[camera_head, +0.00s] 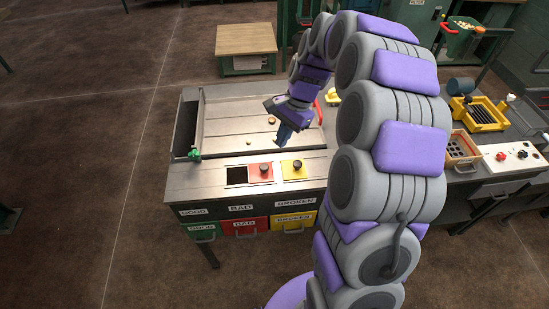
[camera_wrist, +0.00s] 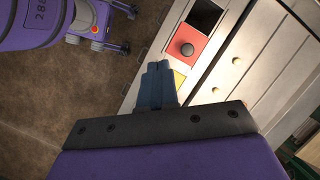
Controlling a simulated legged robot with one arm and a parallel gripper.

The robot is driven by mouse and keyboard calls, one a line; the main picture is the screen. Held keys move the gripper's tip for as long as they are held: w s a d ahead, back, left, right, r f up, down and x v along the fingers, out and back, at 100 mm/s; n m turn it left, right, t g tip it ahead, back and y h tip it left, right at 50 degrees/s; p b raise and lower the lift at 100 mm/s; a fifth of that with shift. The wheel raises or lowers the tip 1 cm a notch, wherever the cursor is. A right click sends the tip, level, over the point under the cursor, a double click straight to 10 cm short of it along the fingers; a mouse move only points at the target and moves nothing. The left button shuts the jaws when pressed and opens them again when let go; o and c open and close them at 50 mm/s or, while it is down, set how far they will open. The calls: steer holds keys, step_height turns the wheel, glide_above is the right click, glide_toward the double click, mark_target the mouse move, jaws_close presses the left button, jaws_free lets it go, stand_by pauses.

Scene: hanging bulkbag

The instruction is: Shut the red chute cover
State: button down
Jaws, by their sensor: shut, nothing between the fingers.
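The red chute cover (camera_head: 260,173) is a flat square plate with a dark round knob, on the front ledge of the metal sorting table. A dark open chute hole (camera_head: 237,175) lies directly to its left. In the wrist view the red cover (camera_wrist: 187,46) lies beyond my fingertips, with the dark hole (camera_wrist: 205,15) on its far side. My gripper (camera_head: 284,138) is shut and empty, pointing down above the table behind the covers. In the wrist view my blue fingers (camera_wrist: 157,72) are together, apart from the red cover.
A yellow cover (camera_head: 294,169) with a knob sits right of the red one, partly hidden by my fingers in the wrist view. A green object (camera_head: 194,154) stands at the table's left corner. Small round pieces lie on the metal tray (camera_head: 225,130). Labelled drawers (camera_head: 244,226) front the table.

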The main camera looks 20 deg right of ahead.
mark_target(261, 170)
steer(key=w+d+f+m, duration=0.5)
steer(key=w+d+f, duration=0.2)
steer(key=d+f, duration=0.1)
steer(key=shift+t+y, duration=0.3)
steer(key=b+x, duration=0.3)
steer(key=x, duration=0.7)
steer(key=shift+a+f, duration=0.25)
steer(key=shift+a, duration=0.1)
steer(key=a, duration=0.3)
steer(key=shift+s+a+r+b, duration=0.1)
steer(key=shift+a+r+b, duration=0.1)
steer(key=shift+r+b, duration=0.2)
steer(key=shift+a, duration=0.25)
